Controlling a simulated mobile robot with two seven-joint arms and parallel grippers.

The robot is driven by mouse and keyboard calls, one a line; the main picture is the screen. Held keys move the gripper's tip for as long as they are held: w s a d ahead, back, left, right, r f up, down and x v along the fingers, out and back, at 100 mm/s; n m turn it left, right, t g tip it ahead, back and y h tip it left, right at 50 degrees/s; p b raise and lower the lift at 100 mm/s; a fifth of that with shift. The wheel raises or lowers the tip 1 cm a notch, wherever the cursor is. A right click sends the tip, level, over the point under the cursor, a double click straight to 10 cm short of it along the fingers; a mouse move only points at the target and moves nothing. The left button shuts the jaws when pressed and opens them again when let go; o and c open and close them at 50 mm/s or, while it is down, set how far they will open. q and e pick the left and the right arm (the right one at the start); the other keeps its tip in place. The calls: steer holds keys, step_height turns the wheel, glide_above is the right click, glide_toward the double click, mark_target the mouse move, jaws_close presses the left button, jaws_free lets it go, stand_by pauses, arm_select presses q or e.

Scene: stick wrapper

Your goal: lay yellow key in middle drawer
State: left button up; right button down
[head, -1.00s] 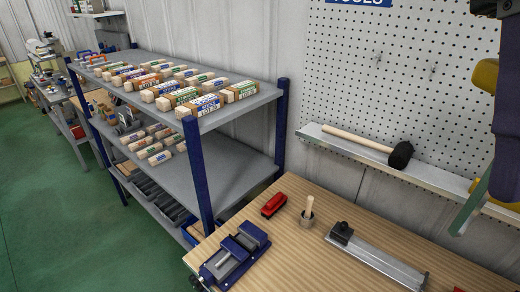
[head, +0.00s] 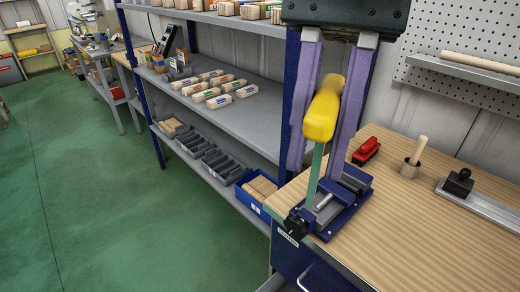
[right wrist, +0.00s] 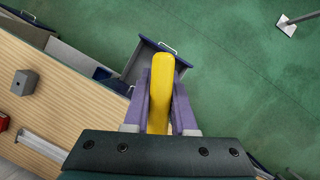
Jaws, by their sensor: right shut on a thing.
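My right gripper (head: 320,150) is shut on the yellow handle of the key (head: 322,117), which has a long flat green shaft pointing down. In the head view it is in front of the bench's near left corner, and the shaft overlaps the blue vise. In the right wrist view the yellow key (right wrist: 161,92) lies between the fingers of my right gripper (right wrist: 162,78). Beyond it a drawer (right wrist: 147,57) stands pulled out below the bench, and the key hides part of it. I cannot tell which level it is. My left gripper is not in view.
A shelf rack (head: 255,120) with wrapped sticks and bins stands to the left. The green floor (head: 120,220) is clear.

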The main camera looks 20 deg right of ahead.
steer(key=shift+w+d+f+m+t+h+b, duration=0.2)
steer(key=shift+w+d+f+m+t+b, duration=0.8)
steer(key=shift+f+m+b, duration=7.3)
steer(key=shift+w+d+f+n+t+h+b, duration=0.2)
steer(key=shift+w+d+f+n+t+b, duration=0.85)
steer(key=shift+f+b, duration=16.05)
steer(key=shift+w+d+f+m+t+h+b, duration=0.2)
steer(key=shift+w+d+f+m+t+b, duration=0.8)
steer(key=shift+f+m+b, duration=10.85)
steer(key=f+n+p, duration=0.3)
steer(key=f+n, duration=0.1)
steer(key=n, duration=0.1)
steer(key=f+n+t+p, duration=0.1)
steer(key=f+n+p, duration=0.1)
steer(key=f+n, duration=0.2)
steer(key=f+n+p, duration=0.3)
steer(key=f+n, duration=0.1)
steer(key=n, duration=0.2)
steer(key=shift+w+a+t+p, duration=0.15)
steer(key=shift+a+t+p, duration=0.15)
steer(key=shift+a, duration=0.1)
steer(key=shift+f, duration=0.15)
steer(key=c, duration=0.7)
jaws_free()
steer(key=shift+c, duration=0.2)
